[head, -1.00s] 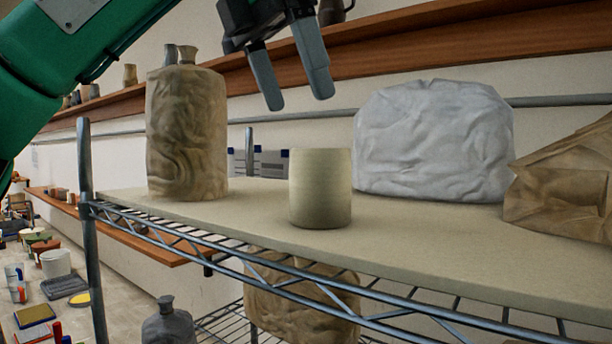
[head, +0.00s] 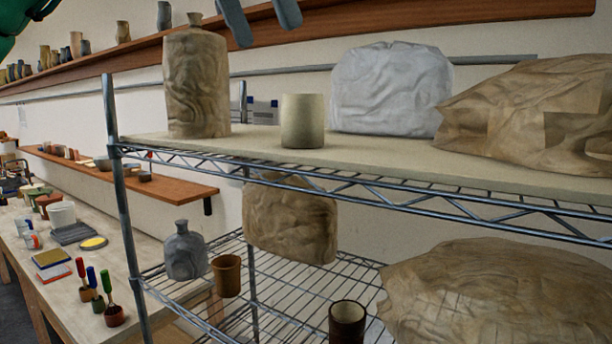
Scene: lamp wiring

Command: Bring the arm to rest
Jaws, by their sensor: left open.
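My left gripper (head: 262,18) shows at the top edge of the head view, with only its two grey fingers in the picture. The fingers are apart and nothing is between them. They hang above the upper shelf, clear of everything on it. A bit of my green left arm (head: 22,20) shows in the top left corner. A pale beige cup (head: 302,121) stands upright on the shelf board (head: 400,158), below and to the right of the fingers. My right gripper is not in view.
A brown wrapped bottle (head: 197,85), a white wrapped bundle (head: 390,88) and a brown wrapped bundle (head: 530,110) share the upper shelf. The lower wire shelf holds a grey bottle (head: 186,252) and cups. A wooden wall ledge (head: 340,37) runs behind. A worktable (head: 75,292) stands at left.

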